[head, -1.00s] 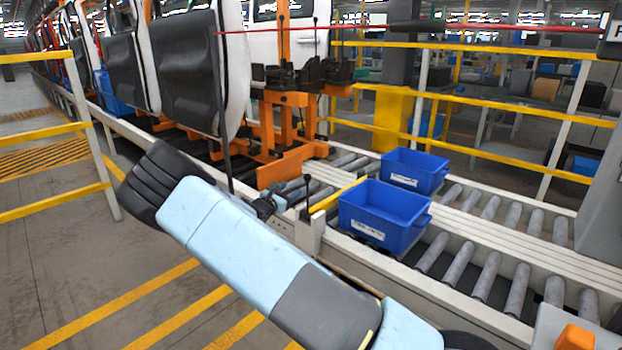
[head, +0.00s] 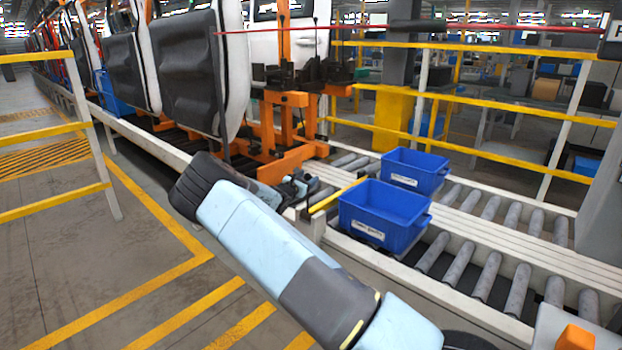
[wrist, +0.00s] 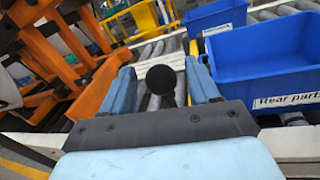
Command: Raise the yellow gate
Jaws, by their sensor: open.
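The yellow gate (head: 338,194) is a slim bar lying low across the near edge of the roller conveyor, just left of the front blue bin. In the wrist view a small strip of yellow (wrist: 201,45) shows behind the right finger. My gripper (head: 297,187) is at the conveyor's near side, close to the left, lower end of the gate. In the wrist view my gripper (wrist: 160,68) is open, with a round black knob (wrist: 160,79) between its light blue fingers. I cannot tell whether the fingers touch the knob. The knob is not clear in the head view.
A blue bin (head: 380,212) stands on the rollers right beside the gate, with a second blue bin (head: 414,170) behind it. An orange door carrier (head: 285,150) stands left of the gate. A red-and-black bar (head: 480,26) crosses high up. Rollers at right are clear.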

